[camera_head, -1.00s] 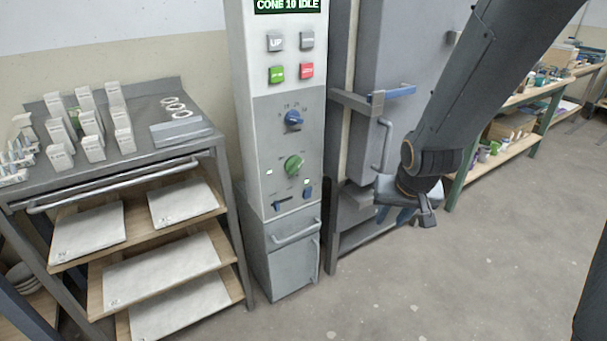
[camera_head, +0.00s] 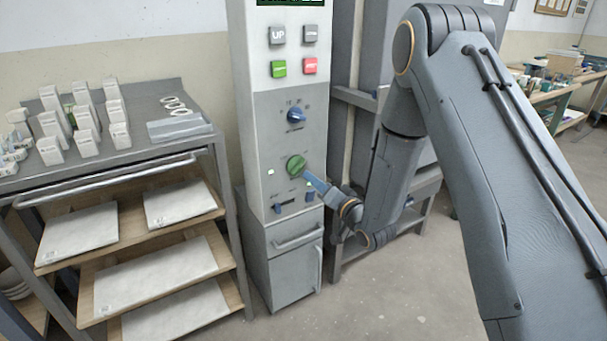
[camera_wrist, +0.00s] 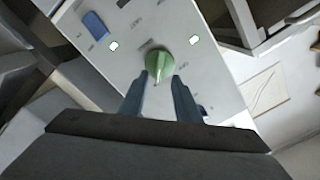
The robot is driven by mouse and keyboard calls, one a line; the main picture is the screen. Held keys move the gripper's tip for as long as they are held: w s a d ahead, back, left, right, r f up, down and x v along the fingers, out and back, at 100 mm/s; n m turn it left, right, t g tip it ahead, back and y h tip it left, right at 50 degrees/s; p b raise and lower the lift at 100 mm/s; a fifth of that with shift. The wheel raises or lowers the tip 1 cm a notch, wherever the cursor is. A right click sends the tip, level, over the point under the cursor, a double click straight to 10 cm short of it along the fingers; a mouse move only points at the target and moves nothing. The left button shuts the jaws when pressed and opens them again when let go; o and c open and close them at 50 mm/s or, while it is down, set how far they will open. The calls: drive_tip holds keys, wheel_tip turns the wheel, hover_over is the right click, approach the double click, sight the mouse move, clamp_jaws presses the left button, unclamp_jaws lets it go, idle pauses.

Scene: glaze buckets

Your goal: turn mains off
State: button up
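The control panel (camera_head: 258,120) is a tall grey column. On its lower part is a round green knob (camera_head: 296,165) with a grip ridge; its small labels are too blurred to read here. My gripper (camera_head: 314,182) is close in front of the knob, at its lower right. In the wrist view, the green knob (camera_wrist: 158,66) lies at the tips of my two open fingers (camera_wrist: 160,80), roughly midway between them. I cannot tell whether the fingertips touch it.
A blue dial (camera_head: 297,115) sits above the knob, green (camera_head: 279,68) and red (camera_head: 310,66) buttons higher up. Small blue switches (camera_head: 309,197) are just below. A shelf cart (camera_head: 110,165) stands left; a grey cabinet (camera_head: 372,50) is behind my arm.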

sight(300, 169)
drive_tip(key=x, duration=0.7)
drive_tip(key=shift+c, duration=0.5)
clamp_jaws()
